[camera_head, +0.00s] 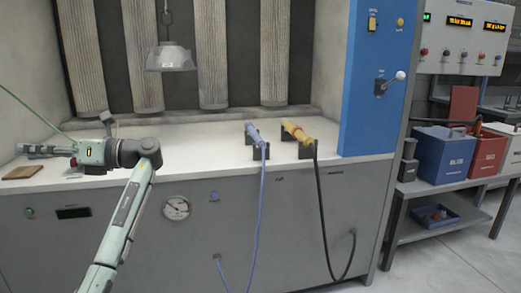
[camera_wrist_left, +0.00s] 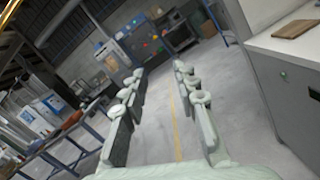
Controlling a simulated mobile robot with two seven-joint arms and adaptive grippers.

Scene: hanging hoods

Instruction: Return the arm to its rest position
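My left arm (camera_head: 124,225) rises from the bottom of the head view, bends at an elbow above the counter front, and reaches left. My left gripper (camera_head: 32,149) points left over the far left end of the white counter. In the left wrist view its two fingers (camera_wrist_left: 160,72) are spread apart with nothing between them, and open floor shows beyond. My right arm and gripper are in neither view.
The counter (camera_head: 205,165) carries a brown board (camera_head: 22,172), a blue handheld tool (camera_head: 254,134) and a yellow one (camera_head: 298,133) in dark holders. A metal hood (camera_head: 170,57) hangs above. A blue panel (camera_head: 372,80) stands right. A blue-framed table (camera_wrist_left: 62,145) stands left in the wrist view.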

